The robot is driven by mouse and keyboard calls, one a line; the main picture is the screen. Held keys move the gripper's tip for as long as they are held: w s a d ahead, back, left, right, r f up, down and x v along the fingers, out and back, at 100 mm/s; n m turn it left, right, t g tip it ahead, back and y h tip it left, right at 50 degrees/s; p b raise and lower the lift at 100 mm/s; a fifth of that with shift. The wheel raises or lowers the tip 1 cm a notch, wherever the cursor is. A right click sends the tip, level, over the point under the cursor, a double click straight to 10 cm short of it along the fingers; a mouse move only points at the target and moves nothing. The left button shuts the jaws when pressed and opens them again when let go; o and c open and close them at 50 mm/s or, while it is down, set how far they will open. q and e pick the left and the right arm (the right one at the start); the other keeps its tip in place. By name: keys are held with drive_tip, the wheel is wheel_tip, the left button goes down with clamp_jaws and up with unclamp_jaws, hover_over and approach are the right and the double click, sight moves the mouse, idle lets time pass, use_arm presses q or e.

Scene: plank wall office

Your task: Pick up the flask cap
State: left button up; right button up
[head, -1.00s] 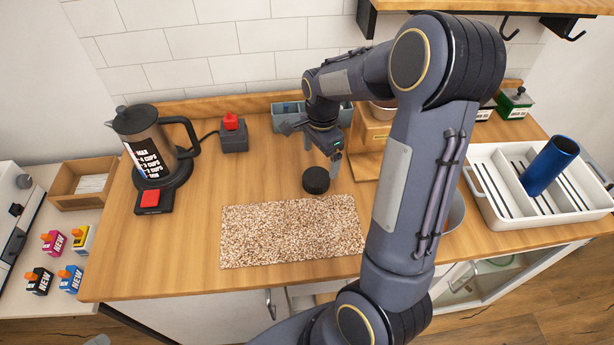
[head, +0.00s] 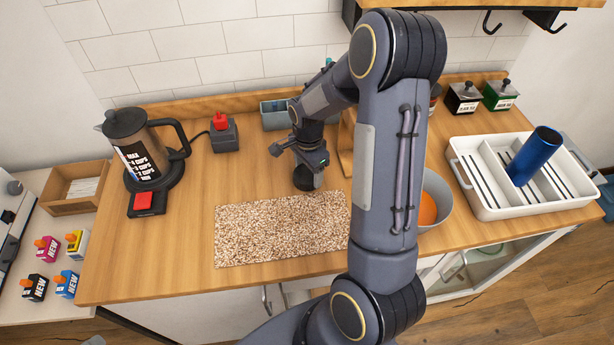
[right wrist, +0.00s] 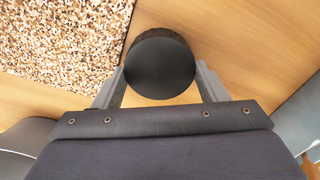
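The flask cap is a short, round black piece, and it stands on the wooden counter just behind the speckled mat (head: 282,230). In the head view the cap (head: 304,183) is partly covered by my right gripper (head: 308,170). In the right wrist view the cap (right wrist: 160,68) lies between the two fingers of my right gripper (right wrist: 161,72). One finger is on each side, very near its sides, with what look like slight gaps. The fingers are apart and I see no firm grip. My left gripper is not in view.
A white tray (head: 478,205) holding a blue cylinder (head: 534,156) stands at the right. A grey bowl (head: 436,212) with orange contents is beside my right arm. A coffee pot (head: 140,150) and a red-topped grey block (head: 224,136) stand at the left.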

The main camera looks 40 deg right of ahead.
drive_tip(key=c, duration=0.4)
drive_tip(key=shift+r, duration=0.1)
